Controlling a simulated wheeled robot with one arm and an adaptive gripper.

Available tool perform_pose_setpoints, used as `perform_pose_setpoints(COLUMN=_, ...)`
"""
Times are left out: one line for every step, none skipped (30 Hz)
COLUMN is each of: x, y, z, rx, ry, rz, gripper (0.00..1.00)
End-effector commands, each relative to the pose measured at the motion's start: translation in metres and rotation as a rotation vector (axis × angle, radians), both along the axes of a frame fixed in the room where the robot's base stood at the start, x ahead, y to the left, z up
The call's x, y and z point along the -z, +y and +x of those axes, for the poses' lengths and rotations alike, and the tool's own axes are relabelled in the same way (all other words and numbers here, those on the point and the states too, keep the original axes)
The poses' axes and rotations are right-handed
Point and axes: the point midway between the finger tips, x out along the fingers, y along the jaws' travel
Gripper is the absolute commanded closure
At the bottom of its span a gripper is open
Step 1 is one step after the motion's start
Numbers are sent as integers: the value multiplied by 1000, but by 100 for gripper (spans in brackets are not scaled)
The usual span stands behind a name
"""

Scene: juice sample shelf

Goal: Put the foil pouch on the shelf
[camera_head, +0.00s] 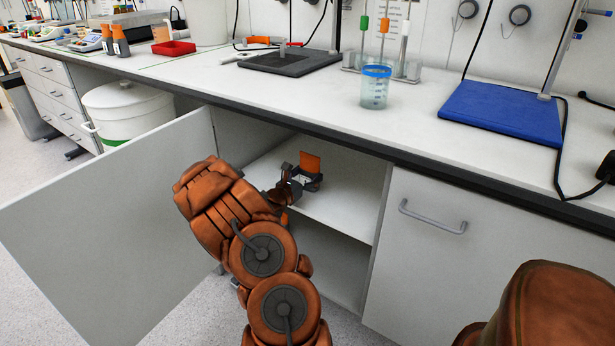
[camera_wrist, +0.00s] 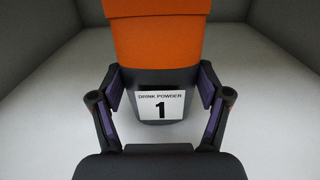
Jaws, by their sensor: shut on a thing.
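The foil pouch (camera_wrist: 160,40) is orange on top and dark grey below, with a white label reading "DRINK POWDER 1". In the wrist view my gripper (camera_wrist: 164,104) has its two fingers on either side of the pouch's grey lower part and is shut on it. In the head view the pouch (camera_head: 310,163) stands upright inside the open cabinet, over the white shelf (camera_head: 335,211), with my gripper (camera_head: 304,180) at it. I cannot tell whether the pouch's bottom touches the shelf.
The cabinet door (camera_head: 110,235) stands open at the left, beside my arm. A closed door with a handle (camera_head: 432,218) is at the right. The counter edge runs above the opening. The shelf around the pouch looks clear. A beaker (camera_head: 374,88) and blue mat (camera_head: 503,110) are on the counter.

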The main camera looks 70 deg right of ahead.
Motion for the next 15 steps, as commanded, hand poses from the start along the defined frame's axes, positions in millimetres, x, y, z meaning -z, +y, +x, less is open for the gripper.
perform_pose_setpoints(x=-1, y=0, z=0, rx=0, ry=-1, rz=-2, gripper=70)
perform_pose_setpoints(x=-1, y=0, z=0, rx=0, ry=-1, rz=-2, gripper=70)
perform_pose_setpoints(x=-1, y=0, z=0, rx=0, ry=-1, rz=-2, gripper=70)
perform_pose_setpoints(x=-1, y=0, z=0, rx=0, ry=-1, rz=-2, gripper=70)
perform_pose_setpoints(x=0, y=0, z=0, rx=0, ry=-1, rz=-2, gripper=70)
perform_pose_setpoints(x=1, y=0, z=0, rx=0, ry=0, rz=-2, gripper=70)
perform_pose_setpoints(x=2, y=0, z=0, rx=0, ry=0, rz=-2, gripper=70)
perform_pose_setpoints(x=1, y=0, z=0, rx=0, ry=0, rz=-1, gripper=21)
perform_pose_setpoints(x=1, y=0, z=0, rx=0, ry=-1, rz=-2, gripper=17)
perform_pose_setpoints(x=1, y=0, z=0, rx=0, ry=-1, rz=-2, gripper=14)
perform_pose_setpoints(x=1, y=0, z=0, rx=0, ry=0, rz=-2, gripper=11)
perform_pose_setpoints(x=1, y=0, z=0, rx=0, ry=-1, rz=-2, gripper=6)
perform_pose_setpoints(x=1, y=0, z=0, rx=0, ry=0, rz=-1, gripper=3)
perform_pose_setpoints(x=1, y=0, z=0, rx=0, ry=0, rz=-1, gripper=0)
perform_pose_setpoints(x=1, y=0, z=0, rx=0, ry=0, rz=-2, gripper=0)
